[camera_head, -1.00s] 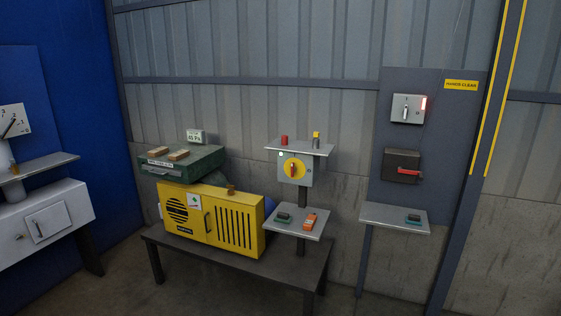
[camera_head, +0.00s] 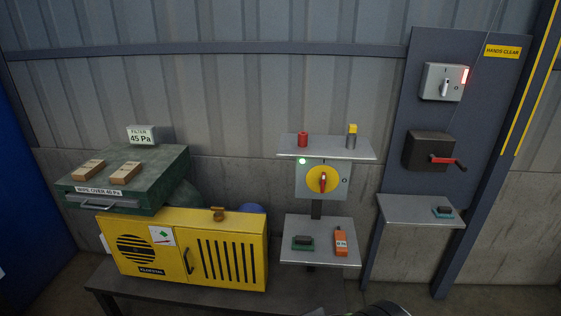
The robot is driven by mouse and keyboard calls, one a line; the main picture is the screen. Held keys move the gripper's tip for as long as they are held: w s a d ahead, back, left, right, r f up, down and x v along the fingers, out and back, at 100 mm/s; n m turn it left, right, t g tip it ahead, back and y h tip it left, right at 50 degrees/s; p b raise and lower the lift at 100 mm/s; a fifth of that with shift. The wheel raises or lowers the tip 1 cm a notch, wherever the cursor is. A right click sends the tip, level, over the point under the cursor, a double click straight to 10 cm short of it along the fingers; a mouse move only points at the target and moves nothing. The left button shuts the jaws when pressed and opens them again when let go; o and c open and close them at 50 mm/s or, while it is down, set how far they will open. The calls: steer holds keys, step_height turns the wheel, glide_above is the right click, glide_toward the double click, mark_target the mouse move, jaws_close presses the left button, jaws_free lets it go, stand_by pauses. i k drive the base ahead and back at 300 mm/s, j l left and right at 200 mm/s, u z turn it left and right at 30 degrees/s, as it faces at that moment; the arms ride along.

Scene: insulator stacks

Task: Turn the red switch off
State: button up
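The red switch (camera_head: 323,181) is a rotary handle on a round yellow plate, on the front of a grey box below a small shelf. The handle stands upright in the head view. An "O" mark shows to the right of the yellow plate, and a small green light (camera_head: 303,161) glows at the box's upper left. My gripper cannot be made out; only a dark rounded piece shows at the bottom edge, which may be part of my arm.
A shelf (camera_head: 288,148) above the switch holds a red cylinder (camera_head: 303,140) and a yellow-topped piece (camera_head: 352,136). A lower shelf (camera_head: 320,225) holds small blocks. The yellow cabinet (camera_head: 215,220) is left. A red crank (camera_head: 448,161) and grey lever box (camera_head: 444,82) are right.

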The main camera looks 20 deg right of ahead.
mark_target(321, 180)
steer(key=i+j, duration=0.25)
steer(key=i, duration=0.15)
steer(key=i+j, duration=0.25)
steer(key=i, duration=0.2)
